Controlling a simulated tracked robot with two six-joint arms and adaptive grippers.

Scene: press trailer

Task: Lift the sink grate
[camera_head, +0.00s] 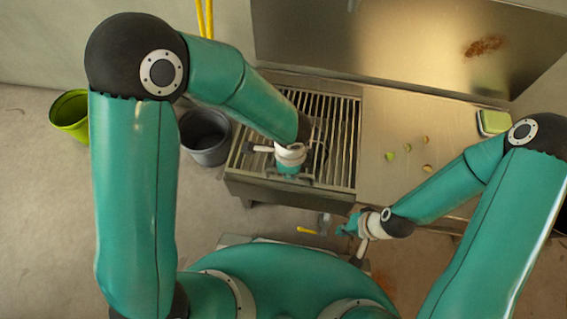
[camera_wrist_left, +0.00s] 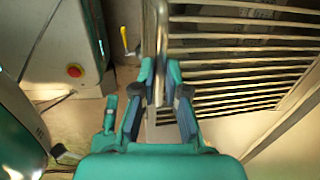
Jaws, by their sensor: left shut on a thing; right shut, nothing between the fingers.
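The sink grate (camera_head: 340,130), a frame of parallel metal bars, lies over the sink at the left end of the steel counter. In the left wrist view the bars (camera_wrist_left: 240,68) run across the right side. My left gripper (camera_wrist_left: 160,75) is shut on the grate's edge bar, which passes between its fingers. In the head view the left wrist and arm cover part of the grate and hide the fingertips. I cannot tell whether the grate is raised. My right gripper (camera_head: 346,228) is shut and empty, in front of the counter and apart from the grate.
The steel counter (camera_head: 380,110) to the right holds several small scraps (camera_head: 407,147) and a green sponge-like block (camera_head: 493,122). A green bucket (camera_head: 70,115) and a grey bucket (camera_head: 206,135) stand on the floor left of the sink. A stained metal panel (camera_head: 400,45) rises behind.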

